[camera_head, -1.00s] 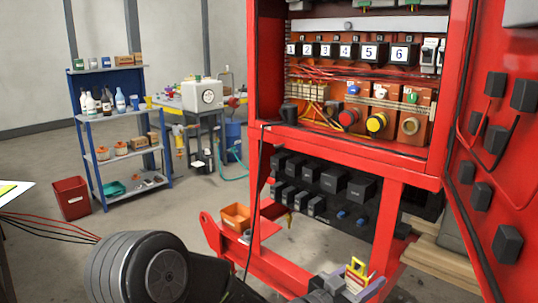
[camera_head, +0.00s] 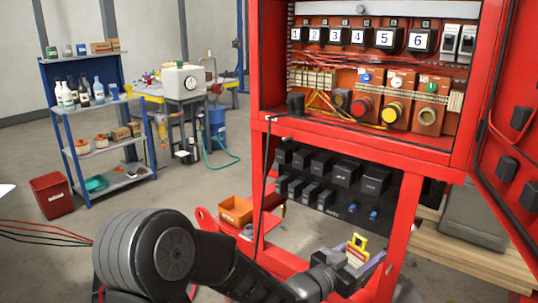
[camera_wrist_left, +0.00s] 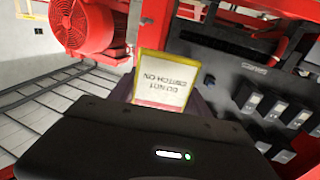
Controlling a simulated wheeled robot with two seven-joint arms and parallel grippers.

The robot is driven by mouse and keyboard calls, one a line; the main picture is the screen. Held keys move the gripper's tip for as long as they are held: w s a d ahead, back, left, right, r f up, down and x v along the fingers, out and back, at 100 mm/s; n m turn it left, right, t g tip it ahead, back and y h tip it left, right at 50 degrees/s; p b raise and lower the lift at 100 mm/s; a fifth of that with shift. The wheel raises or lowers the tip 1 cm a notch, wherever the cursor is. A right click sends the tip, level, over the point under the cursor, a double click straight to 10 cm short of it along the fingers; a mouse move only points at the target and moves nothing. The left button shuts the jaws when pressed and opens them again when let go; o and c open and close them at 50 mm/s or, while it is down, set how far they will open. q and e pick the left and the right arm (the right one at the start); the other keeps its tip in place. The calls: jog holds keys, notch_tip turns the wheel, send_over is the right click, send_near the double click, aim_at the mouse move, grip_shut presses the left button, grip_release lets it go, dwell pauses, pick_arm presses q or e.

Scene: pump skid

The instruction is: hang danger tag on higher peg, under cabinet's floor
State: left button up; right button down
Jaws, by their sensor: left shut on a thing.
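The danger tag (camera_head: 357,246) is a small plate with a yellow border, standing up from my left gripper (camera_head: 362,262). In the left wrist view the tag (camera_wrist_left: 164,82) shows a pale face with upside-down print. The left gripper is shut on its lower part; its fingers are mostly hidden behind the wrist housing there. The tag is in front of and below the dark panel (camera_head: 336,208) under the cabinet's floor (camera_head: 365,146), apart from it. Two small blue things show low on this panel; I cannot tell which peg is the higher. My right gripper is not in view.
Several black blocks (camera_head: 346,171) sit on the dark panel. A red frame post (camera_head: 397,235) stands right of the tag. A black cable (camera_head: 266,190) hangs at the left. An orange bin (camera_head: 236,210) sits on the red base. A red motor (camera_wrist_left: 88,25) shows in the wrist view.

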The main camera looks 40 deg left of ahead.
pick_arm(q)
jog(key=a+r+n+y+p, duration=0.2)
jog(key=a+r, duration=0.3)
jog(key=a, duration=0.4)
jog(key=s+a+r+n+y+p, duration=0.1)
jog(key=a+r+y+p, duration=0.3)
jog(key=a, duration=0.5)
jog(key=s+a+r+n+y+p, duration=0.1)
jog(key=a+r+n+y+p, duration=0.2)
jog(key=a+r, duration=0.5)
jog(key=shift+a+r, duration=0.2)
jog(key=shift+a, duration=0.55)
jog(key=w, duration=0.3)
jog(key=w+f+p, duration=0.1)
jog(key=w, duration=0.1)
jog(key=w+p, duration=0.1)
jog(key=w, duration=0.2)
jog(key=shift+w+f, duration=0.15)
jog(key=shift+w, duration=0.2)
jog(key=shift+w+f+b, duration=0.2)
jog(key=shift+w+b, duration=0.3)
jog(key=shift+b, duration=0.35)
